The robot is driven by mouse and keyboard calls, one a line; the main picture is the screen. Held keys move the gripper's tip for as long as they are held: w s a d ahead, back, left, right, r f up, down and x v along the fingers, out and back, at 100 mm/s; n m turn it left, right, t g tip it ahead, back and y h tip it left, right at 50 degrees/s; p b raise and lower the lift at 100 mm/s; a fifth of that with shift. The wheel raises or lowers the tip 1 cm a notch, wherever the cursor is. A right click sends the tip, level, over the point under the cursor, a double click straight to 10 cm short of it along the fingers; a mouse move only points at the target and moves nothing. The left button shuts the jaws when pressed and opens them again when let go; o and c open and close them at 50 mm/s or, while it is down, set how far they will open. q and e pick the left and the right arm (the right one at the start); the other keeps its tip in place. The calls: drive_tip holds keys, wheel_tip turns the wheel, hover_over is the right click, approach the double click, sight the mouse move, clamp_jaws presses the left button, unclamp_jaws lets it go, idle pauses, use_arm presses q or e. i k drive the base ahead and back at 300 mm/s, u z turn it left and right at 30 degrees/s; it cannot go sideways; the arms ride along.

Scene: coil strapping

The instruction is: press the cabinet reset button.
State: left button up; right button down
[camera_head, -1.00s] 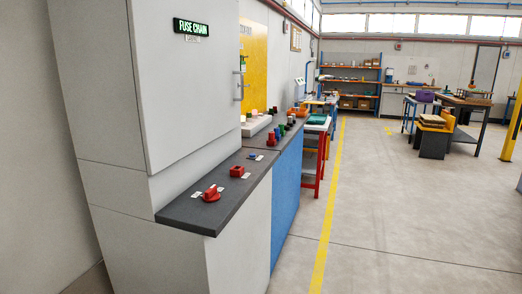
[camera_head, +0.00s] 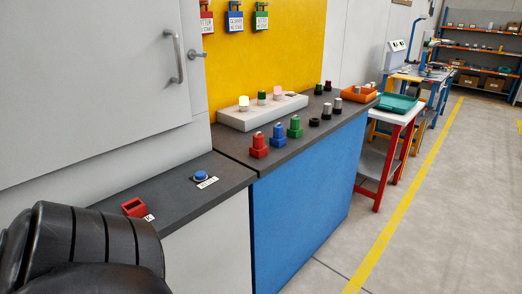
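A blue round button (camera_head: 200,176) sits on the dark ledge (camera_head: 177,207) in front of the grey cabinet (camera_head: 95,80), with a small white label beside it whose text is too small to read surely. A red square block (camera_head: 134,207) with a label sits on the ledge to its left. A black segmented part of my arm fills the lower left and hides the near end of the ledge. No gripper fingers show.
A red-legged table (camera_head: 383,170) stands beyond. Floor on the right is clear.

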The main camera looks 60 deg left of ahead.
sight(200, 175)
drive_tip(key=i, duration=0.3)
drive_tip(key=u, duration=3.25)
